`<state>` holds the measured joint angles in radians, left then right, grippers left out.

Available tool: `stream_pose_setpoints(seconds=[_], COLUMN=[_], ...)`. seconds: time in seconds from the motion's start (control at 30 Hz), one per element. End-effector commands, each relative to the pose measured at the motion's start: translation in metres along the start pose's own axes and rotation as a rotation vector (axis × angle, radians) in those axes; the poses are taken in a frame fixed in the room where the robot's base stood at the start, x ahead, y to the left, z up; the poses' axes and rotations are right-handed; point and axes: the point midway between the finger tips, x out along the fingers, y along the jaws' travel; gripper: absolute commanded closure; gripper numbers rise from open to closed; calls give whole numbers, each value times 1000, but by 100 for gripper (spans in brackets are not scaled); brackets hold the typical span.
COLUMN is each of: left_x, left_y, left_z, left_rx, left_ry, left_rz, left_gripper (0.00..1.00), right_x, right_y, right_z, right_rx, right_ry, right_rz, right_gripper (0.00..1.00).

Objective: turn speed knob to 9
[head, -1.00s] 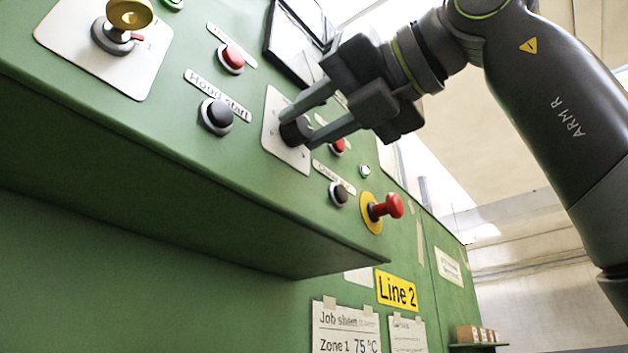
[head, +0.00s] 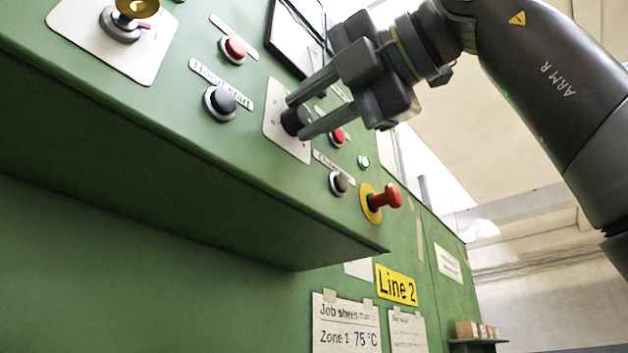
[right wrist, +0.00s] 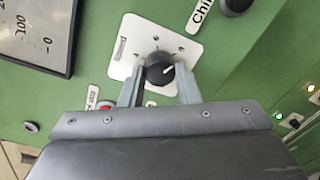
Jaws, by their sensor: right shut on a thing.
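The black speed knob (head: 294,120) sits on a white plate (head: 272,122) on the green panel. My right gripper (head: 297,118) is shut on the knob, with one finger on each side. In the right wrist view the knob (right wrist: 158,72) shows between and just beyond the fingertips (right wrist: 161,88). Its white pointer line points right and slightly up in that view. Small dial marks surround it, but their numbers are too small to read. My left gripper is not in view.
Close to the knob are a black Hood start button (head: 221,102), red buttons (head: 338,136) and a red-headed stop knob on a yellow ring (head: 387,198). A framed gauge (right wrist: 40,32) is at the upper left in the right wrist view. Open room lies right of the panel.

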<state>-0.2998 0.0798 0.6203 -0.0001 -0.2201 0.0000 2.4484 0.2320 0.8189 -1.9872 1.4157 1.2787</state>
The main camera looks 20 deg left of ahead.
Motion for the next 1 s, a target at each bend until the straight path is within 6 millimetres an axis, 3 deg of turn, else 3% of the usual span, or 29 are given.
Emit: stream_pose_setpoints(seconds=[0.67,0.7,0.87,1.0], left_x=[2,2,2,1], left_y=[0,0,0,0], left_z=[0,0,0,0], left_rx=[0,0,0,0], left_ry=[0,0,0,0], left_rz=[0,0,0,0], left_gripper=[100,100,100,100], right_x=[2,2,1,1], right_y=[-2,-2,-2,-1], right_z=[-2,-2,-1,-1], right_rx=[66,66,65,65], right_ry=[11,11,8,6], right_rz=[-8,-8,-6,-4], right_gripper=[93,68,49,49])
